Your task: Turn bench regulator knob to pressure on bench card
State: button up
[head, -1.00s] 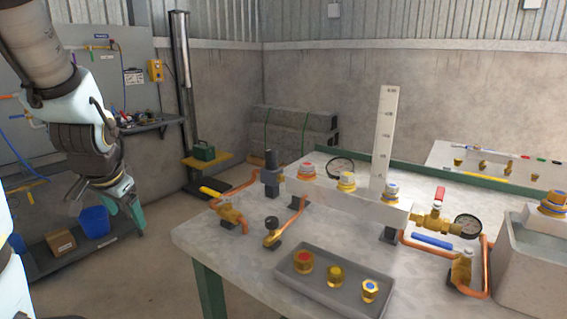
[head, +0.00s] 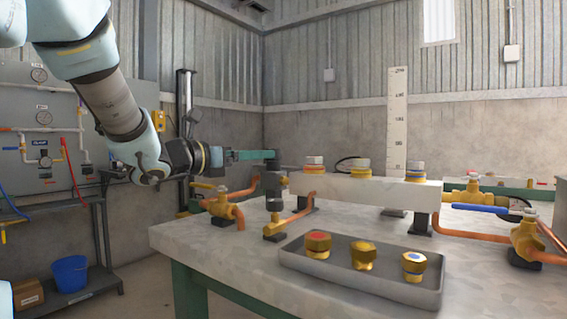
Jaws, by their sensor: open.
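The bench regulator (head: 275,185) is a dark grey upright body at the back left of the bench (head: 215,240). My gripper (head: 268,157) reaches in level from the left, with its fingers at the top of the regulator. The fingers are open and hide most of the knob. I cannot tell whether they touch it. A round gauge behind the white manifold block (head: 370,191) is mostly hidden. No bench card can be made out.
A grey tray (head: 400,290) with several brass fittings lies at the front. Yellow-handled (head: 205,186) and blue-handled (head: 480,209) valves with copper pipes stand beside the manifold. A tall white scale (head: 396,130) rises behind. A wall panel (head: 35,130) is at left.

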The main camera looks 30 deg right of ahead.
jog(key=x, duration=0.9)
jog(key=shift+d, duration=0.3)
jog(key=shift+w, duration=0.1)
jog(key=shift+f, duration=0.1)
grip_shut()
